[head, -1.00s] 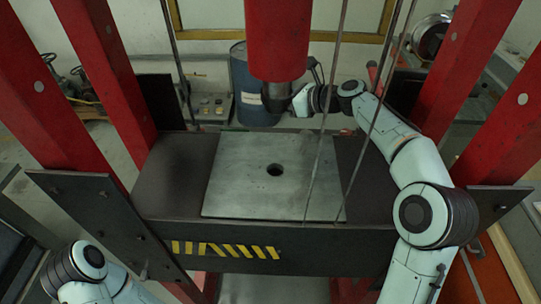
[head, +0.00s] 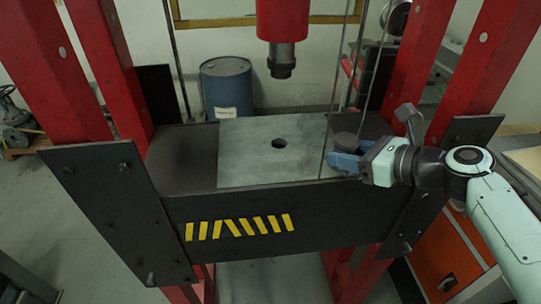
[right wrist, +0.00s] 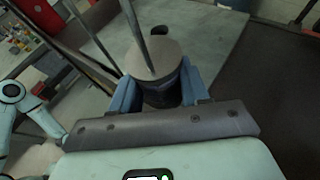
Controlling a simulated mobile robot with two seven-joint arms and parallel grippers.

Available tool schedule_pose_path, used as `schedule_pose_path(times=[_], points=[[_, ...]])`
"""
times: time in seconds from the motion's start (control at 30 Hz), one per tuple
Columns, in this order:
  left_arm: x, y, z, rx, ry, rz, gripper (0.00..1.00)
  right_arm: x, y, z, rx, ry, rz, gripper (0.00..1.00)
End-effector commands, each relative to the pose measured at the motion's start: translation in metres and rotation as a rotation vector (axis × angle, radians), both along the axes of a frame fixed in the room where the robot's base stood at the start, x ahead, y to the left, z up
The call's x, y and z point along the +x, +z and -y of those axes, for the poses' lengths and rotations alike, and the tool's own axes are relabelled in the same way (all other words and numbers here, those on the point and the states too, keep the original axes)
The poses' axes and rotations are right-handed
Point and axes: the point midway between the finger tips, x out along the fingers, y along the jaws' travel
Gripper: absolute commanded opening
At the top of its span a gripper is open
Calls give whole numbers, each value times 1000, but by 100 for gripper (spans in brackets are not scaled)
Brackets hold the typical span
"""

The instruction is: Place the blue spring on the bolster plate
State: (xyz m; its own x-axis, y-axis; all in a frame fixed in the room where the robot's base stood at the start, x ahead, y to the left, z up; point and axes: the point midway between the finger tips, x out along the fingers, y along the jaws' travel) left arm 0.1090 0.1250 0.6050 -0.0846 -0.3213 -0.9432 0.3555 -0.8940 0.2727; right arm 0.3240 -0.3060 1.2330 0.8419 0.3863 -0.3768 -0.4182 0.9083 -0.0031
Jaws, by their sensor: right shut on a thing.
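The bolster plate (head: 255,160) is the flat grey metal plate with a round central hole, lying on the press bed. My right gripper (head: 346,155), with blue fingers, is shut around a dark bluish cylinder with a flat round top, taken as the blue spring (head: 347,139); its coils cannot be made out. It is upright at the plate's right edge. In the right wrist view the spring (right wrist: 158,62) stands between the gripper's two fingers (right wrist: 160,88), with the bolster plate (right wrist: 228,22) behind it. Its underside is hidden, so contact is unclear. My left gripper is out of view.
The red ram (head: 282,20) with its dark tip hangs above the plate. Thin rods (head: 340,75) pass close to the held spring. Red posts (head: 385,120) flank the bed. A blue drum (head: 227,88) stands behind. The plate's surface is clear.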

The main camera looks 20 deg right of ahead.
Motion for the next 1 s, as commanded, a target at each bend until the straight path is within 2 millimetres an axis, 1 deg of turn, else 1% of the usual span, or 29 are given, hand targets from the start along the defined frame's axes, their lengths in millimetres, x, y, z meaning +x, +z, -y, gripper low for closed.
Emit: schedule_pose_path(times=[0.03,0.1,0.17,0.2,0.27,0.53,0.7,0.83,1.0], points=[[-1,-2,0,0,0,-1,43,-5,0,1,1,-9,3,0],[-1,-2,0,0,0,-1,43,-8,0,1,1,-14,5,0],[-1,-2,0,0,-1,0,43,-5,0,-1,2,-16,6,0],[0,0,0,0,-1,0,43,-1,0,-2,2,-16,5,0],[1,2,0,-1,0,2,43,10,1,-8,3,-14,4,0],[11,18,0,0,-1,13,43,78,3,-38,5,-13,6,0],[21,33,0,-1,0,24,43,117,4,-55,5,-14,6,0],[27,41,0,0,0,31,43,137,4,-63,3,-15,8,0],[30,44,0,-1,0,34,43,147,2,-68,2,-17,7,0]])
